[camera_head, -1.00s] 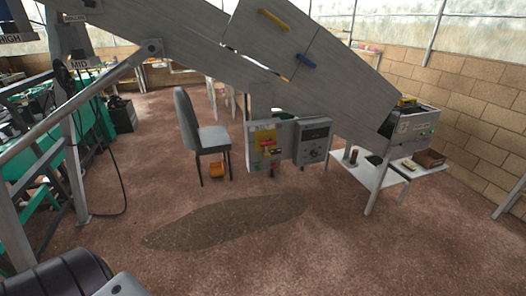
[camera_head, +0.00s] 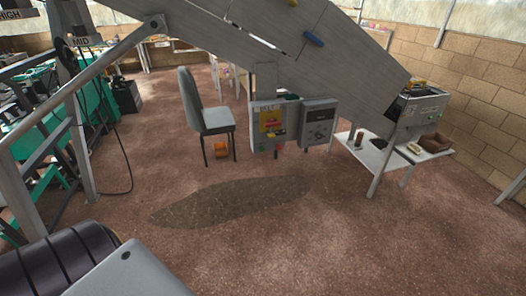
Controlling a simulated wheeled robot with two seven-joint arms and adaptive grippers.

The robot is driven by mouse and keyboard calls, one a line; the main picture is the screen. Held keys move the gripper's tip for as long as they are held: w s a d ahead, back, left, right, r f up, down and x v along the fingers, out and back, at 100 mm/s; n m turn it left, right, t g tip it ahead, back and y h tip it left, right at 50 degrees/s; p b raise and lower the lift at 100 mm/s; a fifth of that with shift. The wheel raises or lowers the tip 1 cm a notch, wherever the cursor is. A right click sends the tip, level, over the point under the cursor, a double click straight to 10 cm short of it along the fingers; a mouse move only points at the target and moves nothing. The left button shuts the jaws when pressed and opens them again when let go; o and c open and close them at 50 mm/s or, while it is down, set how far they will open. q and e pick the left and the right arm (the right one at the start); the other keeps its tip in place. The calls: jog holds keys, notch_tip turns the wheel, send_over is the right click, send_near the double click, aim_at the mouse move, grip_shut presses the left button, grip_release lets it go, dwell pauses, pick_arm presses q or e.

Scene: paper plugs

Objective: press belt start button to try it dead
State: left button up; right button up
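The grey conveyor (camera_head: 235,35) slopes across the upper part of the view, down to the right. Below it hang two control boxes. The right box (camera_head: 318,124) is grey with a dark panel and a round dial. A belt start button is too small to pick out on either. Neither of my grippers is in view.
A white table (camera_head: 375,158) stands to the right. A dark patch (camera_head: 230,202) marks the floor, which is open ahead. Metal railings (camera_head: 70,105) rise at the left.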

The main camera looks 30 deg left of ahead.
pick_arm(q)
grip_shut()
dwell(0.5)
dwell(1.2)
